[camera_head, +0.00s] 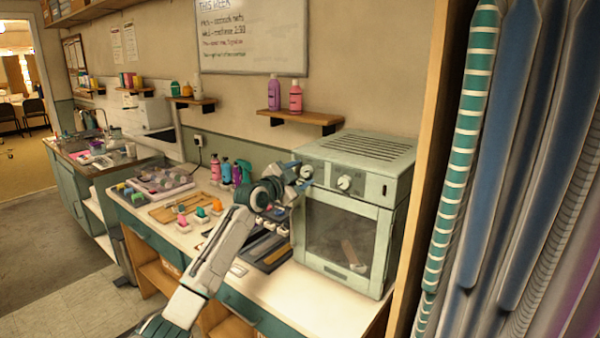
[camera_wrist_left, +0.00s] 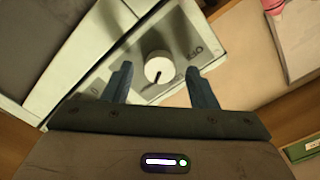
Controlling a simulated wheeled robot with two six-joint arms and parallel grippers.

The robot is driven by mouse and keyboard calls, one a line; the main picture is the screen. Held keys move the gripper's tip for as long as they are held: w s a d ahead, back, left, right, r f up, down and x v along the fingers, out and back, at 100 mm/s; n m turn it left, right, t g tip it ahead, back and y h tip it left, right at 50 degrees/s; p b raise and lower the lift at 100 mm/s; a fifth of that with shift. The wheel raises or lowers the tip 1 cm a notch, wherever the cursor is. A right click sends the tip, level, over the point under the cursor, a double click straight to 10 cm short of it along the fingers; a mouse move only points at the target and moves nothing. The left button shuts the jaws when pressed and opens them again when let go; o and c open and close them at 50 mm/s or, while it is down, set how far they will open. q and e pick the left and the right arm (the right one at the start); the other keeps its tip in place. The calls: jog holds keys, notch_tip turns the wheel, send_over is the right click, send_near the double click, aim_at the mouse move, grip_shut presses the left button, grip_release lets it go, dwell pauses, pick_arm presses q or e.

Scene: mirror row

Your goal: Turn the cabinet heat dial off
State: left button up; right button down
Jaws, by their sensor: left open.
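The pale green-grey cabinet (camera_head: 346,226) stands on the counter at the right, its windowed door shut. Two round white dials sit on its front panel: the left dial (camera_head: 306,171) by my gripper, and the right dial (camera_head: 344,183). My left gripper (camera_head: 303,181) is open at the panel's left end. In the left wrist view, one white dial (camera_wrist_left: 158,66) shows between the spread fingertips of my left gripper (camera_wrist_left: 157,78). Its dark pointer line is toward the lower part of the picture, away from the lettering at right, which seems to read OFF. Contact cannot be told.
Pink, teal and purple bottles (camera_head: 226,171) and trays of tools stand left of the cabinet. A wooden shelf (camera_head: 300,118) with two bottles hangs above. A wooden upright (camera_head: 440,150) and hanging striped and blue rolls stand close on the right. Bare counter (camera_head: 310,305) lies in front.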

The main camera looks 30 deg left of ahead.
pick_arm(q)
jog(key=shift+c, duration=0.2)
jog(key=c, duration=0.9)
jog(key=shift+c, duration=0.2)
